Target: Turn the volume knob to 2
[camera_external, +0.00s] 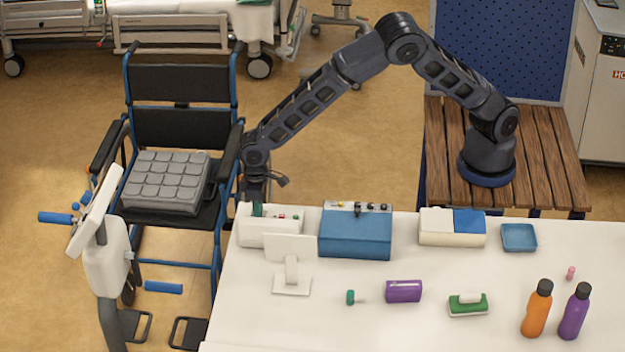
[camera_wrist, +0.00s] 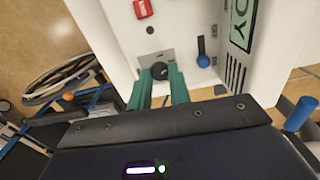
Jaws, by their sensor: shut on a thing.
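A white device box (camera_external: 268,232) stands at the table's left back corner; its panel (camera_wrist: 190,25) fills the upper middle of the wrist view. A round black knob (camera_wrist: 160,70) sits on a grey plate on this panel. The teal fingers of my gripper (camera_wrist: 159,78) are on either side of the knob and shut on it. In the external view my gripper (camera_external: 257,211) points down onto the box's left part, and the knob is hidden there. I cannot read any scale or number by the knob, so its setting is unclear.
Beside the knob are a blue lever (camera_wrist: 202,52), a red switch (camera_wrist: 143,8) and a green display (camera_wrist: 241,22). A white stand (camera_external: 290,262) is in front of the box, and a blue box (camera_external: 355,235) with controls is to its right. A wheelchair (camera_external: 180,120) is behind left.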

